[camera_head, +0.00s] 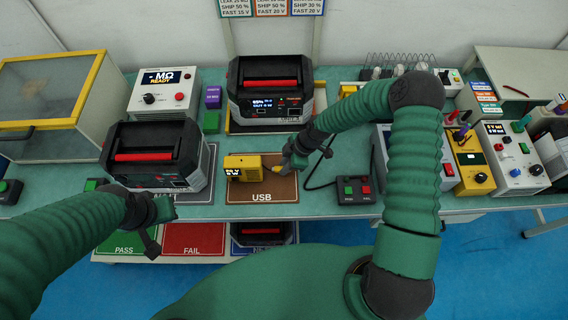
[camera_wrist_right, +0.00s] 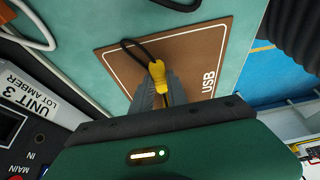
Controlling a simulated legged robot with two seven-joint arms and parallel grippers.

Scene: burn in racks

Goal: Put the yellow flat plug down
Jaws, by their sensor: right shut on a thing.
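The yellow flat plug (camera_wrist_right: 158,76) is between the fingertips of my right gripper (camera_wrist_right: 160,92) in the right wrist view, with a black cable running from its far end. In the head view my right gripper (camera_head: 284,166) is over the brown USB mat (camera_head: 262,187), right of the yellow meter box. Whether the plug touches the mat is hard to tell. My left gripper (camera_head: 158,228) is in front of the bench's near edge, its fingers apart and empty.
The yellow meter box (camera_head: 242,167) stands on the mat's left part. A black power unit (camera_head: 152,155) stands to the left, another (camera_head: 271,95) behind. A button box (camera_head: 354,190) sits to the right. Bare mat lies around the right gripper's fingers.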

